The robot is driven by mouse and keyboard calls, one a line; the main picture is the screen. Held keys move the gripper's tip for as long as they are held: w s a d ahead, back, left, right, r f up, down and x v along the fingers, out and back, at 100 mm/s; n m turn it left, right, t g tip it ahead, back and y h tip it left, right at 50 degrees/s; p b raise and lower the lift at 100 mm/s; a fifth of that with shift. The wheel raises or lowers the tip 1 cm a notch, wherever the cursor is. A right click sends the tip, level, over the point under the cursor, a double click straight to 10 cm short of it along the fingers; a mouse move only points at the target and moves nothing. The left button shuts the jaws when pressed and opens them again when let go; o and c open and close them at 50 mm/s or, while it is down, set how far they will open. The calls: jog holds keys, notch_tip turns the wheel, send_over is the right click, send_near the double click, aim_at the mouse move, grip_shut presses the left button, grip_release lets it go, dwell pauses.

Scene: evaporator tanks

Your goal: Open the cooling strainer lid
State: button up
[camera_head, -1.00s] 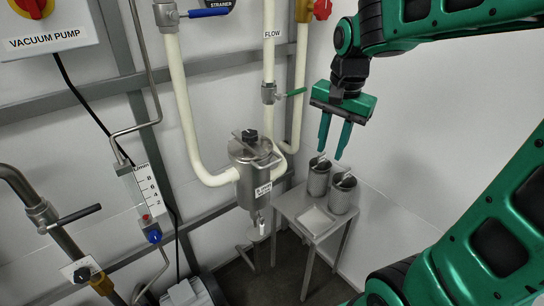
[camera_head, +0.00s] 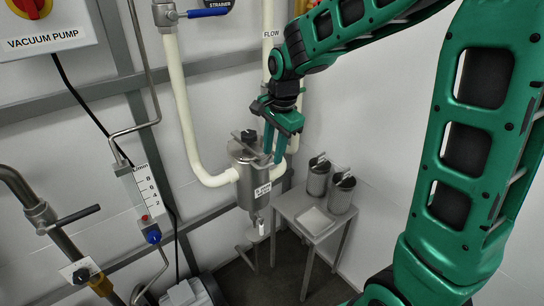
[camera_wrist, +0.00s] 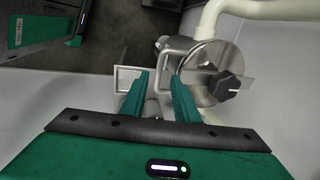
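The cooling strainer (camera_head: 254,190) is a steel canister with a label, fixed to cream pipes in the middle of the head view. Its lid (camera_head: 243,151) is on top, with a dark knob (camera_head: 249,137) and a flat bar across it. In the wrist view the round lid (camera_wrist: 205,57) and dark knob (camera_wrist: 224,86) show right of centre. My gripper (camera_head: 273,157) is at the lid's right edge in the head view, fingers pointing down. Contact cannot be told.
A small steel table (camera_head: 311,221) stands right of the strainer with two mesh baskets (camera_head: 319,175) (camera_head: 342,190) and a flat tray on it. Cream pipes (camera_head: 185,110) run close left of and behind the strainer. The white wall at right is bare.

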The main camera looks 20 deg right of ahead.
jog(key=shift+w+a+f, duration=0.1)
jog(key=shift+w+f, duration=0.1)
jog(key=shift+f, duration=1.1)
jog(key=shift+c, duration=0.3)
